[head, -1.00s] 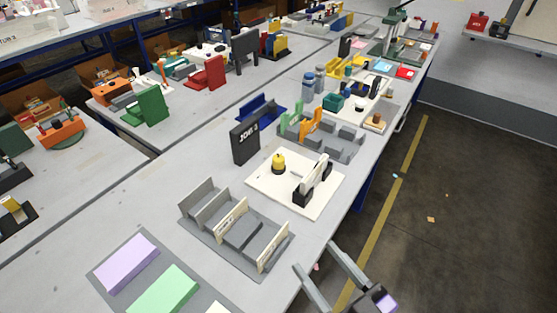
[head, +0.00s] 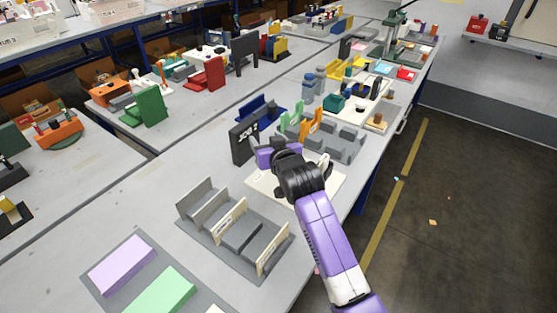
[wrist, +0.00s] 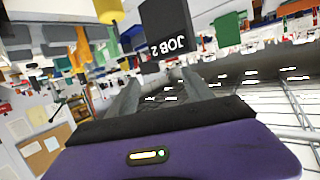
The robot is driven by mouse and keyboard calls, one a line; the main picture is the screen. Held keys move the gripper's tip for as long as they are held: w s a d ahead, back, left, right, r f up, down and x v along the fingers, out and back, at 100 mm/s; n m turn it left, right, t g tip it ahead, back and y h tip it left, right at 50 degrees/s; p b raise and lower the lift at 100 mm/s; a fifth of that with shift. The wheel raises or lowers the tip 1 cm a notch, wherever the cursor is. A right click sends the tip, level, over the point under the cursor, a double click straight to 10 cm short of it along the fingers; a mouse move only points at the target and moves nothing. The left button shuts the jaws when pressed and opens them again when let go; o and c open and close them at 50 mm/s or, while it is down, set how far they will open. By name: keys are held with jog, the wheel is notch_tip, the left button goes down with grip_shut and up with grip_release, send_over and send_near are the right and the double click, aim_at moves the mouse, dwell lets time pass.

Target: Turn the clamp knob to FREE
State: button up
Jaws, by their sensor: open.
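The white plotter base (head: 333,184) is mostly covered by my arm in the head view. In that view the yellow-topped piece on it is hidden behind my gripper. A yellow rounded piece (wrist: 108,10) shows at the top edge of the wrist view, which is upside down; it is probably that same piece. I cannot make out which part is the clamp knob, nor any FREE mark. My gripper (wrist: 160,78) is open and empty, its two grey fingers apart. In the head view my gripper (head: 268,157) is over the base, beside the dark JOB 2 board (head: 242,148).
A grey slotted rack (head: 190,228) stands nearer on the bench. Purple (head: 122,263) and green (head: 160,290) blocks lie front left. Green and orange (head: 312,127) uprights stand just behind the plotter. The bench left of the board is clear.

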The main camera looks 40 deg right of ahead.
jog(key=w+d+r+m+g, duration=0.25)
jog(key=w+d+g, duration=0.2)
jog(key=w, duration=0.25)
jog(key=s+f+m+g+y, duration=0.1)
jog(key=s+f+g, duration=0.5)
jog(key=s+f, duration=0.1)
jog(key=x, duration=0.5)
jog(key=b+x, duration=0.1)
jog(key=x, duration=0.1)
jog(key=shift+a+f, duration=0.25)
jog(key=shift+f, duration=0.2)
grip_shut()
